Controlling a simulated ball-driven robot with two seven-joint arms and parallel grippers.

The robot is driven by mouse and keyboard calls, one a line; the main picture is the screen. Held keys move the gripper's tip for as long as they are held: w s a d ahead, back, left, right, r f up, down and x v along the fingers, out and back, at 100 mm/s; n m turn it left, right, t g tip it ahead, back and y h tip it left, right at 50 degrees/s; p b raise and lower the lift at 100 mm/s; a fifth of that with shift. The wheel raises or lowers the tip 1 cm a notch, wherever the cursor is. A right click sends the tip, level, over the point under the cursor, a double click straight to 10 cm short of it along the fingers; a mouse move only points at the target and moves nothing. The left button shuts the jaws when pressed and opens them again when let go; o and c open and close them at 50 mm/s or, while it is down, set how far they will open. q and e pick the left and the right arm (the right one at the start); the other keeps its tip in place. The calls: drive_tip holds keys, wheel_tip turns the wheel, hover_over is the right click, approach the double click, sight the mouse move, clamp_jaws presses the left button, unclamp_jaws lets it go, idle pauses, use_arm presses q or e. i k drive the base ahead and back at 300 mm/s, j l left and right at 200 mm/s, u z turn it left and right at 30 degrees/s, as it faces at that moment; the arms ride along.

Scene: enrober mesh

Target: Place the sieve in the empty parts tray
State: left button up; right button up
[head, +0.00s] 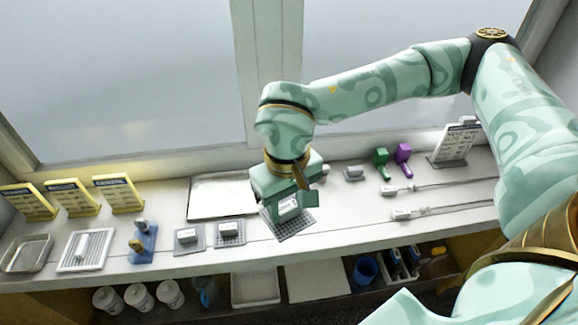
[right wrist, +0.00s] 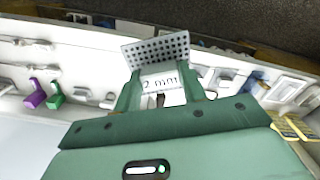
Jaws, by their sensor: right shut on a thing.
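My right gripper (head: 291,205) is shut on the handle of a sieve (head: 291,226), a grey perforated plate. It hangs in front of the large pale tray, near the counter's front edge; I cannot tell its exact height. In the right wrist view, the sieve plate (right wrist: 157,49) stands beyond the fingers (right wrist: 163,96), with a white "2 mm" label between them. A metal tray (head: 40,262) at the far left looks empty. A large pale tray (head: 215,213), partly behind my gripper, also looks empty. I cannot tell which is the parts tray. My left gripper is not in view.
Two similar mesh plates with handles (head: 188,238) (head: 230,233), a blue tool (head: 142,243) and a white rack (head: 87,250) line the counter. Yellow signs (head: 118,193) stand at the left back. Green (head: 381,158) and purple (head: 404,155) pieces and cables are right.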

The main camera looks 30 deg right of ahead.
sight(232, 193)
drive_tip(key=i+j+z, duration=0.3)
drive_tip(key=z, duration=0.15)
drive_tip(key=i+j+z, duration=0.4)
drive_tip(key=j, duration=0.4)
drive_tip(key=i, duration=0.05)
